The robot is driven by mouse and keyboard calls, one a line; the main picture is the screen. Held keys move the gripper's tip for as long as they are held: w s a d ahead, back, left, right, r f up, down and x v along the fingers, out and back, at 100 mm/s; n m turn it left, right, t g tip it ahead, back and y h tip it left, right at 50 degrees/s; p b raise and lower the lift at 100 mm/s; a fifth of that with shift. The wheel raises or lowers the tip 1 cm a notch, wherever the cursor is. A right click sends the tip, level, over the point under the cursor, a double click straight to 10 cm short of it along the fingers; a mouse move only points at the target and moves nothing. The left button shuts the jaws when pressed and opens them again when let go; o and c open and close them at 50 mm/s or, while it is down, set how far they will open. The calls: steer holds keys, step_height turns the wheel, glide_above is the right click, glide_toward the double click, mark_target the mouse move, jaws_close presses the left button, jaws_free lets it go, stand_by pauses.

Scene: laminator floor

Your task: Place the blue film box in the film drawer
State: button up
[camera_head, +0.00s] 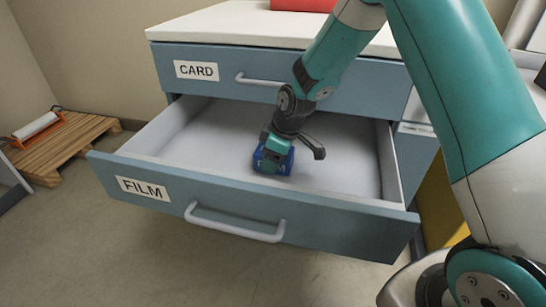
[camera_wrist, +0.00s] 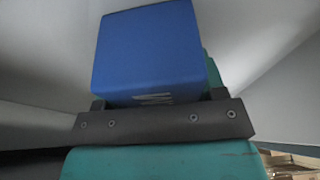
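The blue film box (camera_head: 271,165) is inside the open film drawer (camera_head: 335,222), near the middle and toward the front wall. In the wrist view the box (camera_wrist: 150,50) fills the upper middle, right up against the dark bar of my gripper. My gripper (camera_head: 277,150) points down into the drawer with a teal finger against the box and looks shut on it. The far finger is mostly hidden. The drawer is pulled well out, with a white label reading FILM and a grey handle. I cannot tell whether the box touches the drawer floor.
The closed CARD drawer (camera_head: 220,66) sits directly above and behind. A red object (camera_head: 300,5) lies on the white cabinet top (camera_head: 225,24). A wooden pallet (camera_head: 72,142) with an orange-and-white item stands at the left. The drawer interior around the box is bare, and the floor in front is clear.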

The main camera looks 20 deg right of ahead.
steer(key=o, duration=0.4)
steer(key=shift+o, duration=0.2)
steer(key=shift+r, duration=0.1)
steer(key=p+v, duration=0.2)
steer(key=v, duration=0.4)
steer(key=shift+s+d, duration=0.1)
steer(key=shift+d, duration=0.05)
steer(key=s+d, duration=0.2)
steer(key=d, duration=0.1)
steer(key=s+d+p, duration=0.1)
steer(key=s+d, duration=0.3)
steer(key=d, duration=0.1)
steer(key=shift+s+d+f, duration=0.3)
steer(key=shift+d+f, duration=0.05)
steer(key=shift+d, duration=0.05)
steer(key=s+a+r+m+y, duration=0.1)
steer(key=s+a+r+m, duration=0.1)
steer(key=s+a+r, duration=0.7)
steer(key=s+a+r+m+g, duration=0.1)
steer(key=s+a+r, duration=0.2)
steer(key=s, duration=0.3)
steer(key=s+a+r+g, duration=0.1)
steer(key=s+a+r, duration=0.3)
steer(key=s+r, duration=0.2)
steer(key=shift+s+a+m, duration=0.25)
steer(key=shift+s+m, duration=0.15)
